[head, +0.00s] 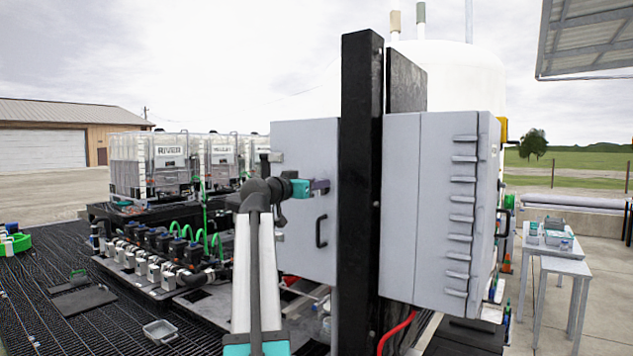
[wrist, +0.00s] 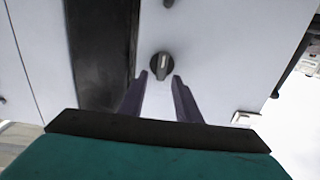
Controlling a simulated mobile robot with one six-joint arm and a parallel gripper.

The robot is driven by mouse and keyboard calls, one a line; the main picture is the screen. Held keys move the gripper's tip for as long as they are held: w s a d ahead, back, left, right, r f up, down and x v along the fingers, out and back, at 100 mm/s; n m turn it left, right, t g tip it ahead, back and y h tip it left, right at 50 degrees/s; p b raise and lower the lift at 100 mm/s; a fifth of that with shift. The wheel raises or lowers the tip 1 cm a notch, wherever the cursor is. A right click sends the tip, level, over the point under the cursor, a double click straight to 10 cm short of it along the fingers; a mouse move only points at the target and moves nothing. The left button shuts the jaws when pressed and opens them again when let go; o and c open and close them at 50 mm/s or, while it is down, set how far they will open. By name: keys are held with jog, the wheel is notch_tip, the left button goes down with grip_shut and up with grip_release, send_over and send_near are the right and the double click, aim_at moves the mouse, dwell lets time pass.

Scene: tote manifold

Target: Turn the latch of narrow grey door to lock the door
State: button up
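The narrow grey door (head: 298,145) stands left of the black post in the head view, with a black pull handle (head: 321,231) low on it. In the wrist view, the grey door face (wrist: 225,50) carries the latch (wrist: 160,66), a dark round knob with a pale mark running nearly upright in the picture. My gripper (head: 322,186) is at the door near the post, and it also shows in the wrist view (wrist: 159,78). Its purple fingers are apart, one on each side below the knob, with a gap between. I cannot tell whether they touch it. The gripper hides the latch in the head view.
A black post (head: 360,180) stands right beside the door. A wide grey cabinet (head: 425,200) with several hinges is right of it. Pipework with green hoses (head: 185,245) and white totes (head: 150,165) lie to the left. A small table (head: 552,263) stands far right.

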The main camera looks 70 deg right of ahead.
jog(key=shift+d, duration=0.15)
grip_shut()
jog(key=shift+n+b, duration=0.4)
jog(key=shift+n, duration=0.1)
jog(key=n, duration=0.5)
jog(key=w+f+n, duration=0.1)
jog(key=n, duration=0.5)
jog(key=f+n, duration=0.1)
jog(key=n, duration=0.5)
jog(key=shift+w+d, duration=0.25)
jog(key=shift+w, duration=0.15)
grip_release()
